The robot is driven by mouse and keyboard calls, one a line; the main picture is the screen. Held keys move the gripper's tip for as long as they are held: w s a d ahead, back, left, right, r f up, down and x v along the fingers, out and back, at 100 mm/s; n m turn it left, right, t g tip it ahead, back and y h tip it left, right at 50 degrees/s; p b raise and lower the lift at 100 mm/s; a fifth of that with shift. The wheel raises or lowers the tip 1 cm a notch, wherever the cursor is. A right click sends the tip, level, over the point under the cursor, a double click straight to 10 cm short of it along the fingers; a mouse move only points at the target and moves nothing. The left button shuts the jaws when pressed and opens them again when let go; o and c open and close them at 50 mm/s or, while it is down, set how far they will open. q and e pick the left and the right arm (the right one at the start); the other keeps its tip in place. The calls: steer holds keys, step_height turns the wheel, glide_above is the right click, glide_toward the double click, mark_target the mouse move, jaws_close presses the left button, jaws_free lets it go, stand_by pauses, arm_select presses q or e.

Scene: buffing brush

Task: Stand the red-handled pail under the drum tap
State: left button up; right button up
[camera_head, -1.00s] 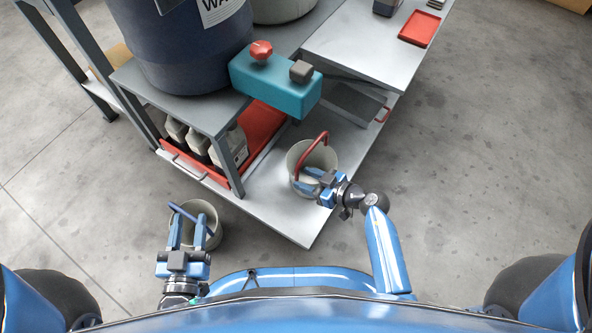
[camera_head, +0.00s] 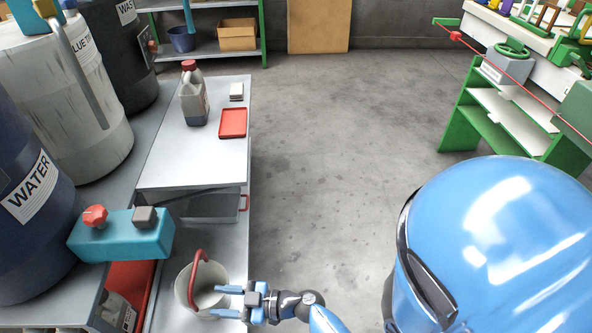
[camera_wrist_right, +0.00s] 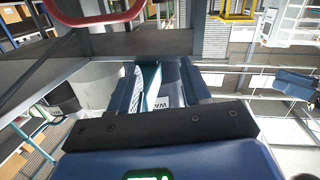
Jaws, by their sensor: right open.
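The red-handled pail (camera_head: 203,288) is pale grey and stands upright on the low metal shelf, its red handle raised. It is lower right of the teal tap block (camera_head: 120,236), which has a red knob (camera_head: 95,216) and juts from the dark blue WATER drum (camera_head: 35,215). My right gripper (camera_head: 228,301) is open, its blue fingers overlapping the pail's right side; I cannot tell whether they touch it. In the right wrist view the open fingers (camera_wrist_right: 163,85) show with the drum label behind, and a red handle (camera_wrist_right: 95,18) crosses the top left. My left gripper is out of view.
A higher metal bench (camera_head: 190,165) carries a jug (camera_head: 194,97) and a red tray (camera_head: 233,123). A red tray and bottles lie under the drum shelf. Open concrete floor (camera_head: 330,150) lies to the right. A green rack (camera_head: 500,115) stands at far right.

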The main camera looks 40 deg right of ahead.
steer(key=s+d+r+m+t+h, duration=0.6)
steer(key=s+d+r+m+h, duration=0.4)
steer(key=s+d+h, duration=0.2)
steer(key=shift+s+d+m+h, duration=0.25)
steer(key=shift+d+m+h, duration=0.05)
steer(key=shift+d, duration=0.2)
stand_by(1.6)
